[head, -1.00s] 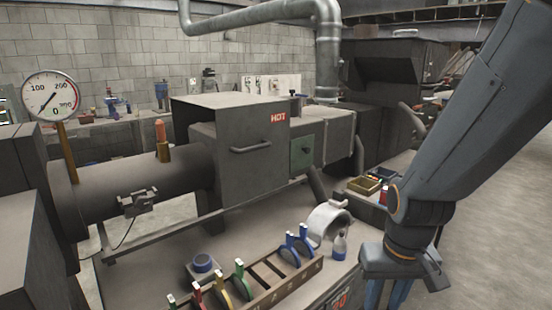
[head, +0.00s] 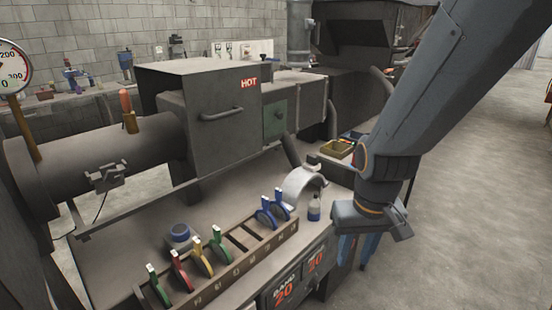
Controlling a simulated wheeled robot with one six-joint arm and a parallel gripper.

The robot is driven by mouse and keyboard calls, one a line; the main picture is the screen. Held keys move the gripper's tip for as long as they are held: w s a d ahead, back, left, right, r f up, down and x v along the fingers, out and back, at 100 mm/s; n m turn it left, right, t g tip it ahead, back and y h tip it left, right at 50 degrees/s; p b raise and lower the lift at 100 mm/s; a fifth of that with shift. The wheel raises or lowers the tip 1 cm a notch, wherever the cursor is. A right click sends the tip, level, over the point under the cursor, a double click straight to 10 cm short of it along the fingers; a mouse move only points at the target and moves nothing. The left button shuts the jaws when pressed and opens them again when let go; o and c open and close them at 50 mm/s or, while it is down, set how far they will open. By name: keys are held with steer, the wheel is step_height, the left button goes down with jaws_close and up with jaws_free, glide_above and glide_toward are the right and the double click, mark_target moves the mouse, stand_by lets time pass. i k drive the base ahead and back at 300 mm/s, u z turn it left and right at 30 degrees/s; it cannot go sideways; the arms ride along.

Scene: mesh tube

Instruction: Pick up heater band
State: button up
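A wide, silvery curved band (head: 296,181), which looks like the heater band, stands on the bench top near its right end, arch side up. The gripper does not touch the band.
A rack (head: 235,252) of several coloured rings lies along the bench front. The box marked HOT (head: 215,115) and barrel (head: 130,155) stand behind. A yellow bin (head: 337,149) lies beyond the band. Floor at right is clear.

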mark_target(292, 186)
steer(key=z, duration=0.4)
steer(key=i, duration=1)
steer(key=u, duration=0.1)
